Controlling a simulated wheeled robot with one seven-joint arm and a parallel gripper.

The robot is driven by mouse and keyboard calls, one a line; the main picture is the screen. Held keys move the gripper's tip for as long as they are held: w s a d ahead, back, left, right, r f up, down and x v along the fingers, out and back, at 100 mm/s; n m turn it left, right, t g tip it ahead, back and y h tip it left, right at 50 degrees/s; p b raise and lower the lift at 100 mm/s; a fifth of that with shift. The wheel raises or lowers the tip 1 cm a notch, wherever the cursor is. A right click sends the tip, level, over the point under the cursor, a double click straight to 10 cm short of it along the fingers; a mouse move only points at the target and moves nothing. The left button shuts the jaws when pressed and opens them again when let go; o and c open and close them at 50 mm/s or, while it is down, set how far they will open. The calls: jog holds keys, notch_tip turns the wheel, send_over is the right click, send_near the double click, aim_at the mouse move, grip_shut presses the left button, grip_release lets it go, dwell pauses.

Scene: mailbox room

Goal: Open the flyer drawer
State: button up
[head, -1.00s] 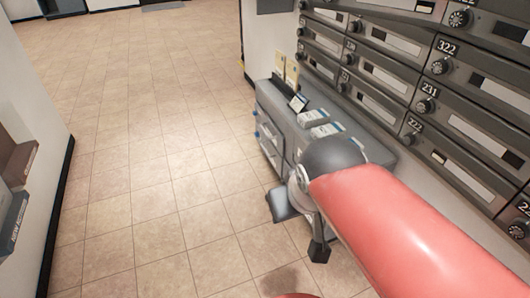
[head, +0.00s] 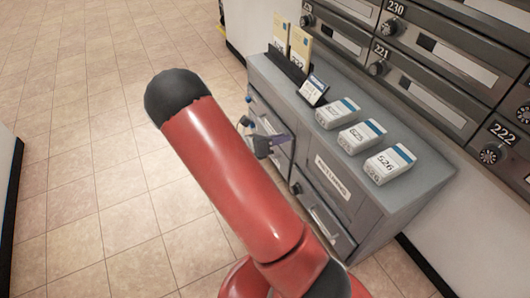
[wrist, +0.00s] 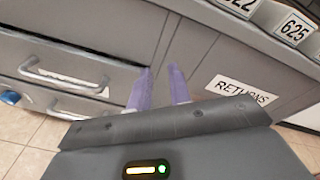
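A grey cabinet (head: 400,195) stands along the wall below the mailboxes. Drawer fronts are on its left half, largely behind my arm in the head view. My gripper (head: 280,139) is at the cabinet's front. In the wrist view its two purple fingers (wrist: 160,88) are apart and empty, right of the handle, near the seam between the drawers and the panel labelled RETURNS (wrist: 241,92).
Stacks of numbered mail (head: 388,163) and a dark holder with yellow cards (head: 290,55) stand on the cabinet top. A lower right drawer has its own handle (head: 322,222). Mailboxes (head: 440,70) line the wall above. The tiled floor (head: 75,140) at left is clear.

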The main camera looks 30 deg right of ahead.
jog(key=w+a+f+n+t+y+b, duration=0.1)
jog(key=w+f+n+t, duration=0.3)
jog(key=f+n+t, duration=0.5)
jog(key=w+a+f+n+t+y+b, duration=0.2)
jog(key=w+f+n+t, duration=0.25)
jog(key=f+n, duration=0.8)
jog(key=shift+n, duration=0.25)
jog(key=x, duration=0.4)
jog(key=r+x, duration=0.1)
jog(key=x, duration=0.2)
jog(key=shift+d+b, duration=0.1)
jog(key=shift+b, duration=0.3)
grip_shut()
